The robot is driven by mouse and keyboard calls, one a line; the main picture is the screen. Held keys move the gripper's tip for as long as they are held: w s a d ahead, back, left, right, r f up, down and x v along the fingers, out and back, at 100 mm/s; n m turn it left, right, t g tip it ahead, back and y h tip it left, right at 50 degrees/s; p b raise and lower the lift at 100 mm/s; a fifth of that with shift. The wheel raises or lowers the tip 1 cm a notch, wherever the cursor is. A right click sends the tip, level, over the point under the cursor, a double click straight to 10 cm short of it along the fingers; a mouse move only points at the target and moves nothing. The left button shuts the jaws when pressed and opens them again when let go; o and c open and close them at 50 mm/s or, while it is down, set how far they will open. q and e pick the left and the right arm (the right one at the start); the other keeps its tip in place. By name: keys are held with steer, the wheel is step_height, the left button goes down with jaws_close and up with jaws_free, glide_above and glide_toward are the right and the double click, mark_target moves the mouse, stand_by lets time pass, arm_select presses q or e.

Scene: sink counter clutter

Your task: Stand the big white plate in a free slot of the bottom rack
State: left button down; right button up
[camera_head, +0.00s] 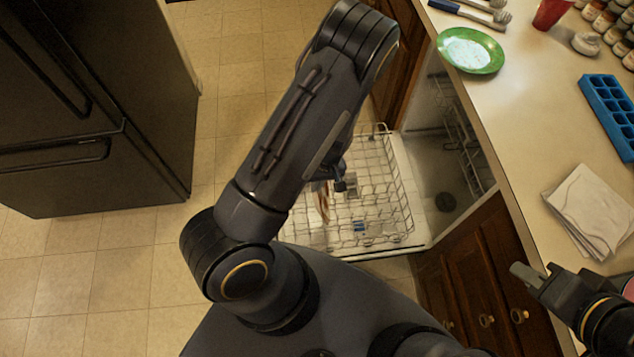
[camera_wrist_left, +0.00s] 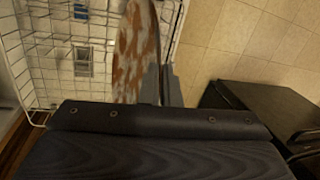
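The big white plate (camera_wrist_left: 135,50), smeared with brown, stands nearly on edge over the bottom rack (camera_wrist_left: 40,55) in the left wrist view. It also shows as a thin brownish strip in the head view (camera_head: 323,205). My left gripper (camera_wrist_left: 162,88) has its fingers close together at the plate's right-hand edge and appears shut on it. The lower rim's seat between the tines is hidden. In the head view my left arm hides part of the pulled-out rack (camera_head: 402,215). My right gripper (camera_head: 528,275) is over the counter's front edge; its finger gap is unclear.
The open dishwasher (camera_head: 455,150) is under the counter (camera_head: 520,130). A green plate (camera_head: 470,50), blue tray (camera_head: 608,115) and white napkins (camera_head: 592,210) lie on the counter. A dark fridge (camera_head: 95,110) stands left; floor between is clear.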

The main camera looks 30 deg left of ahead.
stand_by(0.3)
arm_select(q)
steer(key=shift+n+g+y, duration=0.4)
steer(key=shift+n, duration=0.1)
step_height(320, 180, down, 15)
steer(key=b, duration=1.3)
steer(key=shift+w+d+f, duration=0.1)
steer(key=shift+w+d, duration=0.05)
steer(key=shift+f+b, duration=0.3)
stand_by(0.4)
steer(key=c, duration=1.6)
jaws_free()
steer(key=shift+r, duration=0.1)
steer(key=v, duration=0.7)
steer(key=shift+d+r+p, duration=0.1)
steer(key=shift+r+p, duration=0.2)
steer(key=shift+p, duration=0.1)
